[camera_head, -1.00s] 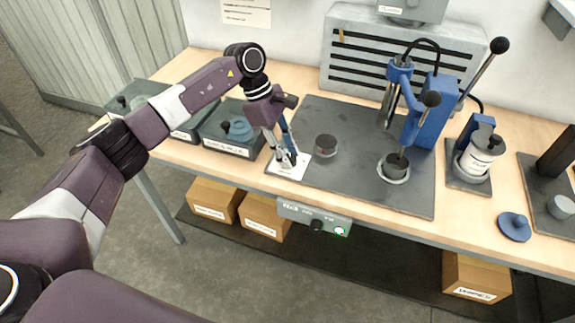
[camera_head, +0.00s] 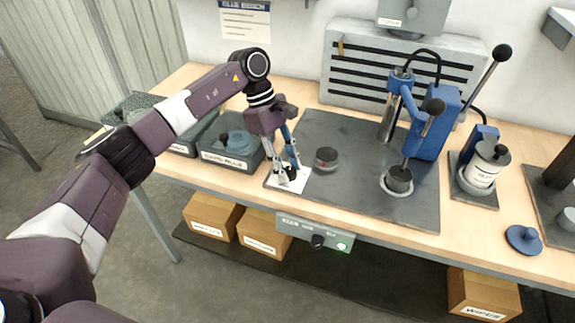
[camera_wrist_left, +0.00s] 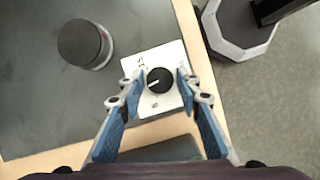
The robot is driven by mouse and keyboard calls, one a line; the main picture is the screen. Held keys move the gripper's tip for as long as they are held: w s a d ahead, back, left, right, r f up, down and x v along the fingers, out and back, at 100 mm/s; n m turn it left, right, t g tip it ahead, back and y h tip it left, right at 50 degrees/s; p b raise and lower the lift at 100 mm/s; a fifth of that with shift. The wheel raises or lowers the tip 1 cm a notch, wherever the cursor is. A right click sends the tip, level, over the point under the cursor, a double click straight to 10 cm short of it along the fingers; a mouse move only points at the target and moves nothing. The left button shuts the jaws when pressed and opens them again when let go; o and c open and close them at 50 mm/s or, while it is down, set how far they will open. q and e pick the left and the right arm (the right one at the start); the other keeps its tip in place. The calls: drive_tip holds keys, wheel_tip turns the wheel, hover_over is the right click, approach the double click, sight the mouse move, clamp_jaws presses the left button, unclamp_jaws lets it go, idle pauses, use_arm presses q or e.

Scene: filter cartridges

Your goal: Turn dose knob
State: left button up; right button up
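The dose knob (camera_wrist_left: 159,80) is a small black round knob with a white pointer mark, on a white marked plate (camera_wrist_left: 150,104) in the left wrist view. The pointer points left and slightly down. In the head view the white plate (camera_head: 303,183) lies at the front left corner of the dark mat, and my gripper hides most of the knob. My left gripper (camera_wrist_left: 160,79) is open, its blue fingers on either side of the knob with a gap visible; it also shows over the plate in the head view (camera_head: 288,178). My right gripper is not in view.
A dark cylinder (camera_head: 326,159) stands on the mat (camera_head: 330,205) close to the plate. A blue lever press (camera_head: 432,120) stands further right. A grey bin (camera_head: 230,158) is left of the gripper. A control panel (camera_head: 300,228) hangs from the bench's front edge.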

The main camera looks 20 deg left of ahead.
use_arm(q)
drive_tip(key=shift+o, duration=1.1)
drive_tip(key=v, duration=1.2)
drive_tip(key=shift+r, duration=0.1)
